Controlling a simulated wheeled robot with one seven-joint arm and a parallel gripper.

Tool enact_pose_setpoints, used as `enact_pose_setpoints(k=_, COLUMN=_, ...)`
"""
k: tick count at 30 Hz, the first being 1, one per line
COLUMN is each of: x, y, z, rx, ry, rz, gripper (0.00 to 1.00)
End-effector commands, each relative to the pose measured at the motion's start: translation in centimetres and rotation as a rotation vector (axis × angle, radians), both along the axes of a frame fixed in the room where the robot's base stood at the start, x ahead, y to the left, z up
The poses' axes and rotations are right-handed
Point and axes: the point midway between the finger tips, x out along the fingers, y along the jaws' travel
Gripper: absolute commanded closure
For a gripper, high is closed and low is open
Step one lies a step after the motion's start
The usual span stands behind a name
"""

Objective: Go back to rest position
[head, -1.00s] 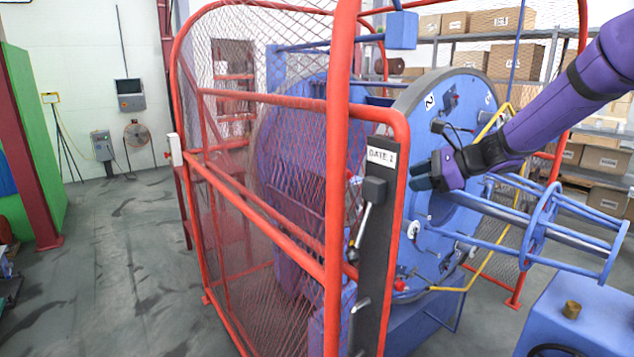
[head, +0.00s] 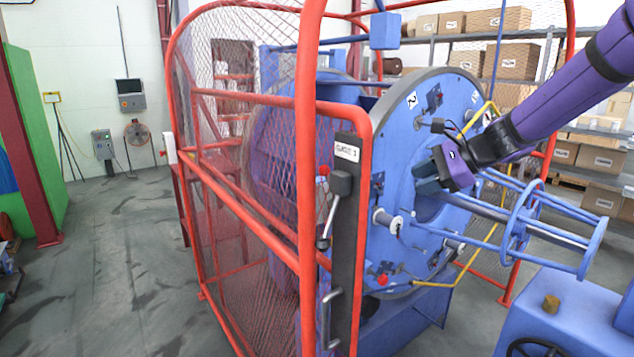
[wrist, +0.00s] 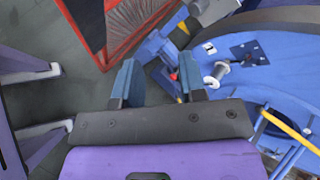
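My gripper (head: 428,178) is at the end of my purple arm, which reaches in from the upper right of the head view. It appears in front of the blue round disc (head: 408,240) of the strander; whether it touches the disc cannot be told there. In the wrist view, the two blue-grey fingers of my gripper (wrist: 160,82) stand apart with nothing held between them. Beyond them lie the floor and the lower part of the machine.
A red mesh guard (head: 240,215) with a dark latch panel (head: 347,240) stands left of the disc. A blue tubular cage (head: 520,230) juts out right. A blue box (head: 565,310) stands front right. Shelves with cartons (head: 497,20) are behind. Floor at left (head: 115,260) is clear.

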Motion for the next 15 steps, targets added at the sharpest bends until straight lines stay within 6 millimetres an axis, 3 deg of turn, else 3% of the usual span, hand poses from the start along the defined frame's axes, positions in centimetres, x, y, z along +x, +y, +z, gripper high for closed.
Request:
enact_pose_setpoints(k=8, x=-5.9, y=0.9, z=1.6, rx=-0.225, ry=-0.113, rz=0.171, gripper=0.62)
enact_pose_setpoints(k=15, x=-13.8, y=0.5, z=3.1, rx=-0.518, ry=-0.255, rz=0.400, gripper=0.62)
